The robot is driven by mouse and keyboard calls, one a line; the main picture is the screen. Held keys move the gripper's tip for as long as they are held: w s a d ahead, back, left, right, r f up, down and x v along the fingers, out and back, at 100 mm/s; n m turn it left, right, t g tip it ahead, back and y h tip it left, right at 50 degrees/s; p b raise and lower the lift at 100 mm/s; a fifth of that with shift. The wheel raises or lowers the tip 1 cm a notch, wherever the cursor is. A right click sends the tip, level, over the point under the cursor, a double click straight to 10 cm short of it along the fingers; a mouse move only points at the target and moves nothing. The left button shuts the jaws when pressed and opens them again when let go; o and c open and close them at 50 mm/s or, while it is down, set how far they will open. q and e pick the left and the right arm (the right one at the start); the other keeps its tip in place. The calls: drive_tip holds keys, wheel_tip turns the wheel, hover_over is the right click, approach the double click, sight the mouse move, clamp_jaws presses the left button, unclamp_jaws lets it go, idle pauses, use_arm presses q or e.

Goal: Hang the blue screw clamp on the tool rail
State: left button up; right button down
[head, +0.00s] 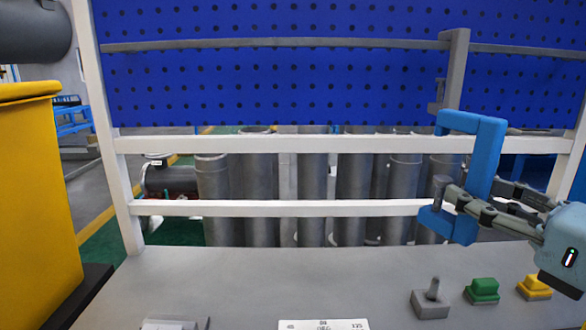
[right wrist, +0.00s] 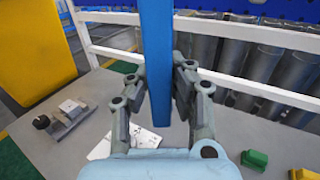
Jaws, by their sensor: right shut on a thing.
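The blue screw clamp (head: 487,152) is upright in the head view, in front of the white frame, with its grey screw (head: 440,188) at lower left. My right gripper (head: 468,202) is shut on the clamp's long bar, with the arm coming from the right. In the right wrist view the clamp's bar (right wrist: 158,60) stands between the two fingers (right wrist: 160,88). The tool rail (head: 280,43) is a grey bar across the blue pegboard, above and behind the clamp. The clamp appears apart from the rail. My left gripper is not in view.
A grey clamp-shaped piece (head: 454,70) hangs on the rail's right part. The grey bench top (head: 240,275) carries a grey block with a post (head: 430,300), a green block (head: 482,290), a yellow block (head: 535,287) and a white label (head: 322,325). The rail's left stretch is free.

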sight(491, 118)
wheel_tip(491, 118, up, 12)
drive_tip(key=p, duration=0.8)
drive_tip(key=shift+s+a+f+p, duration=0.1)
drive_tip(key=shift+a+f+p, duration=0.1)
drive_tip(key=shift+p, duration=0.2)
wheel_tip(491, 118, up, 4)
drive_tip(key=p, duration=0.3)
drive_tip(key=shift+d+f+p, duration=0.1)
drive_tip(key=shift+f+p, duration=0.05)
drive_tip(key=shift+p, duration=0.2)
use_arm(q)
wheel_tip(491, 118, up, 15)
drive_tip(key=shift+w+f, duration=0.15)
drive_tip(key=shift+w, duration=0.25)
use_arm(e)
drive_tip(key=shift+f, duration=0.15)
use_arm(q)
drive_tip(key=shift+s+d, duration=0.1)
